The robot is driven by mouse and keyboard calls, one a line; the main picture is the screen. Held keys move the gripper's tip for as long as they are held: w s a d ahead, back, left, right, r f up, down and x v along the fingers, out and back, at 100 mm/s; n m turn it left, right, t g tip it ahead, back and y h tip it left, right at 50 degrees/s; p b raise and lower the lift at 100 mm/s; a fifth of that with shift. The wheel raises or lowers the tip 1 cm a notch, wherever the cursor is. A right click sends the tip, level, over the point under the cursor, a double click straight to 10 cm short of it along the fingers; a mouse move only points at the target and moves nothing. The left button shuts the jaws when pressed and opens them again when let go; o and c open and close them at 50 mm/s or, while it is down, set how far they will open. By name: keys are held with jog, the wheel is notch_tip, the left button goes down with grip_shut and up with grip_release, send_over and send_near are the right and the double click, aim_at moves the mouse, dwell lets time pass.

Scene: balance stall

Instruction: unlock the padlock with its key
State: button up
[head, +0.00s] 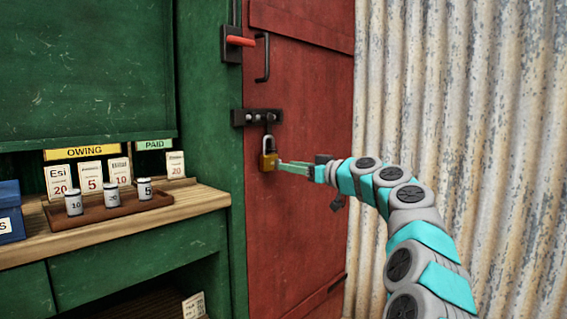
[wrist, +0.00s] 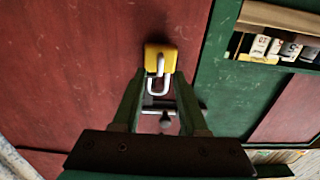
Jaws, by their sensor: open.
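The padlock (head: 268,161) has a yellow brass body and a grey shackle. It hangs from the dark hasp (head: 257,117) on the red door. In the wrist view the padlock's yellow body (wrist: 160,54) lies just past the fingertips, with the pale shackle in front of the gap between them. My gripper (head: 283,164) is level with the padlock, close to its right side. In the wrist view its two fingers (wrist: 159,78) are apart, with nothing clearly held. Whether the shackle is open or closed is not clear.
The red door (head: 295,215) has a dark handle (head: 263,58). A red lever (head: 240,41) sits on the green frame. A small dark item (head: 337,204), unidentified, shows below my arm. A wooden counter (head: 205,197) with a tray of weights stands left. Corrugated metal (head: 480,110) stands right.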

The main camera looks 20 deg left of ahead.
jog(key=shift+p+x, duration=0.7)
jog(key=shift+x, duration=1.3)
jog(key=shift+c, duration=0.4)
grip_shut()
